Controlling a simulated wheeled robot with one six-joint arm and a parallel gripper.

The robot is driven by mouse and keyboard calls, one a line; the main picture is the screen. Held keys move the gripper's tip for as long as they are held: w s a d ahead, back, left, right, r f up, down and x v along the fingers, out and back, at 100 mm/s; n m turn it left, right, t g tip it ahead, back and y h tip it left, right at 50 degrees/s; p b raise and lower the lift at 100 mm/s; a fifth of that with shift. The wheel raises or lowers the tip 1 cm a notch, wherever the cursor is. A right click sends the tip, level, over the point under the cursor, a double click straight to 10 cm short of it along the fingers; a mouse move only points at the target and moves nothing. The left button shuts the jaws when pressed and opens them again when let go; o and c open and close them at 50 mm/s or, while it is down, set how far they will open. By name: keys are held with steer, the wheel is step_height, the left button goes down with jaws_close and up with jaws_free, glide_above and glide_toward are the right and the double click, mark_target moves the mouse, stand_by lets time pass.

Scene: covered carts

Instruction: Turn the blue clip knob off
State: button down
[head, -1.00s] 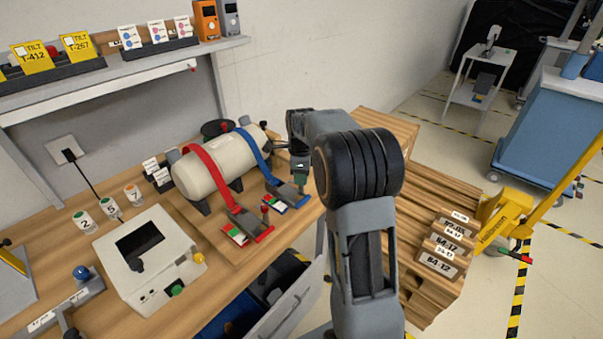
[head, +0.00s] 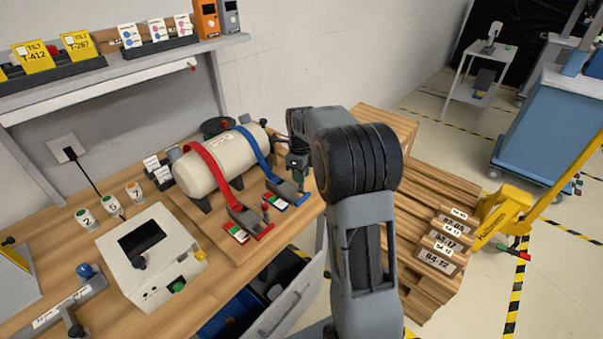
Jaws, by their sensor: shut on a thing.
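The blue clip (head: 284,196) is at the right front of the wooden board, at the lower end of a blue strap (head: 256,152) over a cream tank (head: 217,165). It has a small coloured label plate in front. My gripper (head: 299,178) points down over the clip's right rear part and is shut on its knob; the fingers and my wrist hide most of the knob, so its exact angle cannot be told. The red clip (head: 246,222), with its own small upright knob and coloured plate, is to the left at the end of a red strap (head: 207,174).
A white box (head: 152,252) with a dark screen and coloured buttons stands at the left front. An open drawer (head: 285,310) juts out below the bench. Stacked wood and labelled boxes (head: 433,262) stand to the right. A wall shelf (head: 120,73) is above.

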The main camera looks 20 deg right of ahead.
steer(key=c, duration=1)
jaws_free()
step_height(320, 180, up, 14)
steer(key=shift+f, duration=0.1)
